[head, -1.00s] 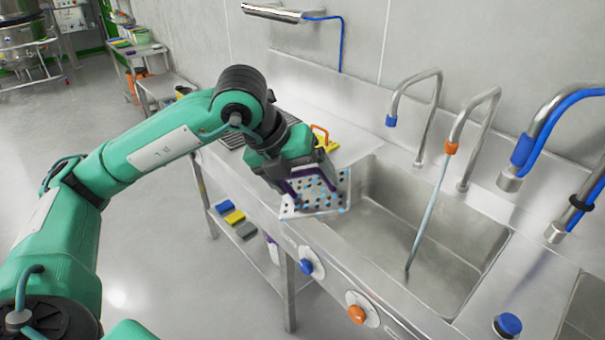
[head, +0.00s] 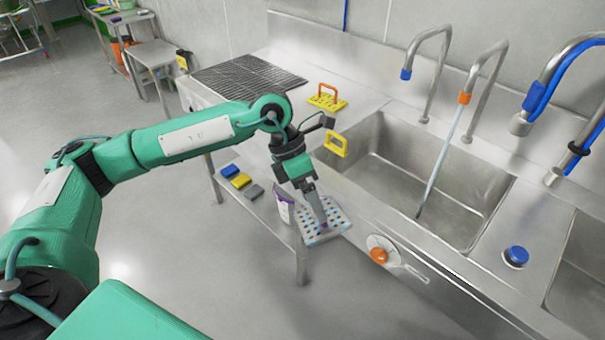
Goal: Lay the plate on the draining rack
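The plate hangs by the front edge of the sink counter, clear of the rack. The draining rack (head: 248,76) is a dark slatted area on the counter, to the left of the sink and behind my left arm. Its surface is bare. My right gripper is not in view.
An orange-handled yellow block (head: 327,98) stands between rack and sink. Blue, yellow and grey pads (head: 240,181) lie on the shelf below.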

